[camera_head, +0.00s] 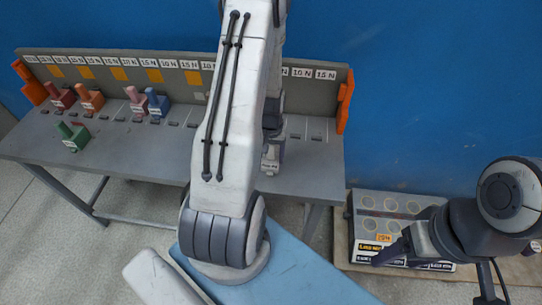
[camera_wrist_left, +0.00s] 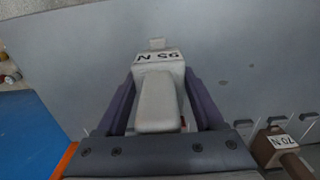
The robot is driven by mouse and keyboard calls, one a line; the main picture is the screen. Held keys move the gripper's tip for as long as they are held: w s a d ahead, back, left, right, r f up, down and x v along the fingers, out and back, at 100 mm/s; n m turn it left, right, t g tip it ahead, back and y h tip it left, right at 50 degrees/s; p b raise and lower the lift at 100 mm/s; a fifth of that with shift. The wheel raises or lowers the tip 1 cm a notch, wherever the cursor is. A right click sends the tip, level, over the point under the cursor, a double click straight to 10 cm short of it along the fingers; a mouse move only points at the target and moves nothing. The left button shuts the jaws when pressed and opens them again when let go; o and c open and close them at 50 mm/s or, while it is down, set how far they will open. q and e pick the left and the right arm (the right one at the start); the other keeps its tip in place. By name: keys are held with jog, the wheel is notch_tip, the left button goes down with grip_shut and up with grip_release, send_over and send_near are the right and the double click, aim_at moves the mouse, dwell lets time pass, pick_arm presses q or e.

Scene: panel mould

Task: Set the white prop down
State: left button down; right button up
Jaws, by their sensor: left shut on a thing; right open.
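The white prop (camera_wrist_left: 158,90), a block with a handle and a label that seems to read 95 N, is between the two purple fingers of my left gripper (camera_wrist_left: 163,100) in the left wrist view. In the head view, the white prop (camera_head: 270,164) shows just below my left gripper (camera_head: 272,140), over the right part of the grey bench (camera_head: 315,165). My left gripper is shut on it. I cannot tell whether its base touches the bench. My right gripper (camera_head: 388,252) is open, low at the right, by a grey panel on the floor.
Red, orange, pink and blue props stand left on the bench; a green prop (camera_head: 73,136) is nearer the front. A labelled back panel (camera_head: 120,62) with orange end brackets runs behind. A brown prop (camera_wrist_left: 275,148) is close at right. The grey panel (camera_head: 365,228) has round recesses.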

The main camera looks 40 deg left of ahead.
pick_arm(q)
jog(key=shift+f, duration=0.45)
jog(key=shift+f, duration=0.1)
jog(key=shift+f, duration=0.15)
grip_release()
